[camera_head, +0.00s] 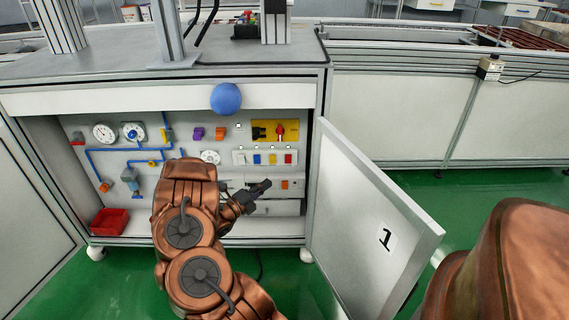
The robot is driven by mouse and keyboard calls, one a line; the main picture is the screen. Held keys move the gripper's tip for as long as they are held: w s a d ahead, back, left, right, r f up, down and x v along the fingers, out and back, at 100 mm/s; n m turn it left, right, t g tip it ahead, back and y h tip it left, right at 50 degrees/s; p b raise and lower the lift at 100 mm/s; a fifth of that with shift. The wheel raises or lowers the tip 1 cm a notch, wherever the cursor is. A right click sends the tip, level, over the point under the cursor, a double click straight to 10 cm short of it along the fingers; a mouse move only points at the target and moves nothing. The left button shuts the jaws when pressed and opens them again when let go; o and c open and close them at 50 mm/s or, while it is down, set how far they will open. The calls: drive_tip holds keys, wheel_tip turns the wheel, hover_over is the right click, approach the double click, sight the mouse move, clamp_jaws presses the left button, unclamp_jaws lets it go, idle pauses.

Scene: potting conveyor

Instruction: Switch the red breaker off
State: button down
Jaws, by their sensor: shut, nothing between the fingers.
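The red breaker (288,159) is at the right end of a white breaker row on the back panel inside the open cabinet. A yellow breaker (272,159) and a blue breaker (257,159) are to its left. The lever position of the red breaker is too small to tell. My gripper (266,185) is shut and empty. It points right and appears below the breaker row and slightly left of the red breaker. I cannot tell how far its tips are from the panel.
A yellow plate with a red knob (279,132) is above the breakers. The cabinet door (365,225) marked 1 stands open at the right. A blue ball (226,98) is at the upper front edge. Gauges, blue pipes and a red bin (109,222) are at the left.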

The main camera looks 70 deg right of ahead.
drive_tip(key=b, duration=0.2)
approach(291, 157)
drive_tip(key=s+d, duration=0.2)
drive_tip(key=s, duration=0.2)
drive_tip(key=shift+w+d+b, duration=0.25)
drive_tip(key=shift+d, duration=0.4)
drive_tip(key=shift+w+d+b, duration=0.2)
drive_tip(key=shift+w+d, duration=0.1)
drive_tip(key=shift+d, duration=0.3)
drive_tip(key=shift+w+d+b, duration=0.25)
drive_tip(key=shift+d, duration=0.4)
drive_tip(key=shift+r, duration=0.1)
drive_tip(key=shift+w+d+r, duration=0.1)
drive_tip(key=shift+d, duration=0.05)
